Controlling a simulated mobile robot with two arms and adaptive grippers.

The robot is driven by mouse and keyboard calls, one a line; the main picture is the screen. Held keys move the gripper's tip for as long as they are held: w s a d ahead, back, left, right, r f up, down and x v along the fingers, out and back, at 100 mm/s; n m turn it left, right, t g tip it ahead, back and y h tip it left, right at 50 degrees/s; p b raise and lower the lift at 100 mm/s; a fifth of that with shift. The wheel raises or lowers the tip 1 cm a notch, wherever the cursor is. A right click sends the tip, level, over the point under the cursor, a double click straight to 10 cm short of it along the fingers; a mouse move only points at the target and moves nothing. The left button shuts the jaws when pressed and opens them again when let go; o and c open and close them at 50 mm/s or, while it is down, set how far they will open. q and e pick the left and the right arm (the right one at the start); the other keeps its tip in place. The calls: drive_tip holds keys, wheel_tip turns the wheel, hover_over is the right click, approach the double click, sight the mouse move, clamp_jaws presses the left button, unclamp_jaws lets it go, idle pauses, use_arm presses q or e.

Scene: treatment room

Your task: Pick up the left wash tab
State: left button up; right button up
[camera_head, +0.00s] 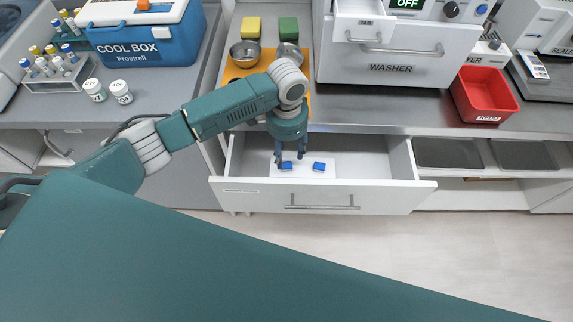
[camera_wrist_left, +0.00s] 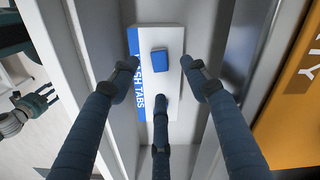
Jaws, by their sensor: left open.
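The left wash tab (camera_head: 286,165) is a small blue block on a white tray (camera_head: 328,160) in the open drawer. The right wash tab (camera_head: 319,167) is a similar blue block beside it. My left gripper (camera_head: 290,158) points down into the drawer over the left tab, fingers apart and empty. In the left wrist view a blue tab (camera_wrist_left: 160,62) lies on the tray between the spread fingers of my left gripper (camera_wrist_left: 162,85). The lower finger hides part of the tray there. What seems to be my right gripper (camera_wrist_left: 36,104) shows small at the left edge.
The drawer's front wall (camera_head: 320,198) and sides surround the tray; its right half is empty. Above are an orange board (camera_head: 232,72) with metal bowls, the washer (camera_head: 400,65) and a red bin (camera_head: 484,95). A blue cool box (camera_head: 150,45) stands at left.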

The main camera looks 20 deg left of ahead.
sight(286, 165)
use_arm(q)
drive_tip(key=shift+f+p, duration=0.55)
drive_tip(key=shift+f, duration=2.2)
drive_tip(key=c, duration=0.9)
